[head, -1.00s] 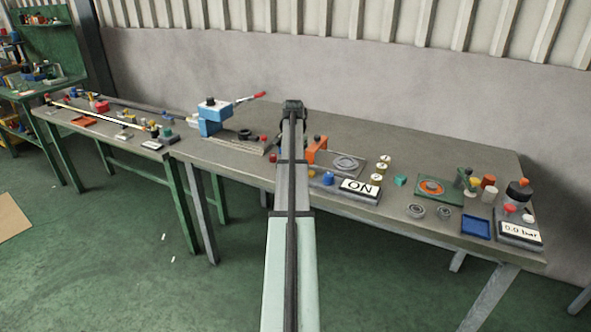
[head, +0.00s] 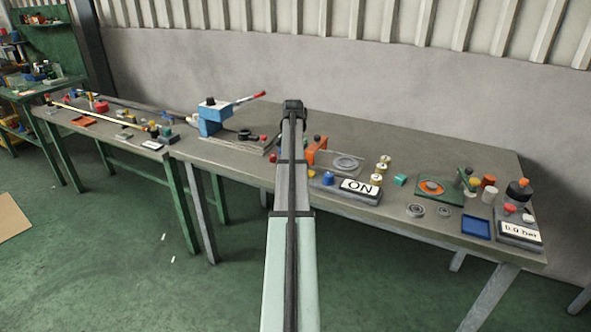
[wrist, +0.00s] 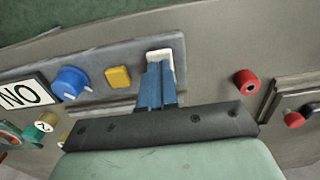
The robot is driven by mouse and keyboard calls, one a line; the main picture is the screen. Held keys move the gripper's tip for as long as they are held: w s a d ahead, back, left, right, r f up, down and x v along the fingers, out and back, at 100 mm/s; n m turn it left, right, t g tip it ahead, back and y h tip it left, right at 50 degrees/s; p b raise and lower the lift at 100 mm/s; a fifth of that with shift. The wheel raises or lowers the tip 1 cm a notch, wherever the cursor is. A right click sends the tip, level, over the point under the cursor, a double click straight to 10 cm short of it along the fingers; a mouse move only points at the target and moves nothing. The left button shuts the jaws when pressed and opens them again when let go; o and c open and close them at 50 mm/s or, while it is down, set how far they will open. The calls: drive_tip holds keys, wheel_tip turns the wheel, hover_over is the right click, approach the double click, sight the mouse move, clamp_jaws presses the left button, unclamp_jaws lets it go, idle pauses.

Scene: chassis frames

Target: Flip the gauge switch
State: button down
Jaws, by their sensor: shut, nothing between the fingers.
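A grey panel with an ON display (head: 360,188) stands at the front edge of the bench in the head view. In the wrist view the same panel (wrist: 100,62) carries the ON label (wrist: 24,95), a blue knob (wrist: 69,83), a yellow button (wrist: 118,77) and a white switch piece (wrist: 160,54). My gripper (wrist: 159,68) is shut, with its blue fingertips right at the white switch piece. Its fingers hide part of the switch, so I cannot tell its exact tilt. In the head view my arm hides the gripper and the switch.
A unit with a bar readout (head: 521,231) stands at the bench's right end, beside a blue tray (head: 476,227). A red button (wrist: 247,82) sits right of the switch in the wrist view. A blue lever press (head: 211,115) stands farther left.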

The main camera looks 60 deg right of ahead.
drive_tip(key=shift+f, duration=0.95)
idle(1.2)
drive_tip(key=shift+r, duration=3.5)
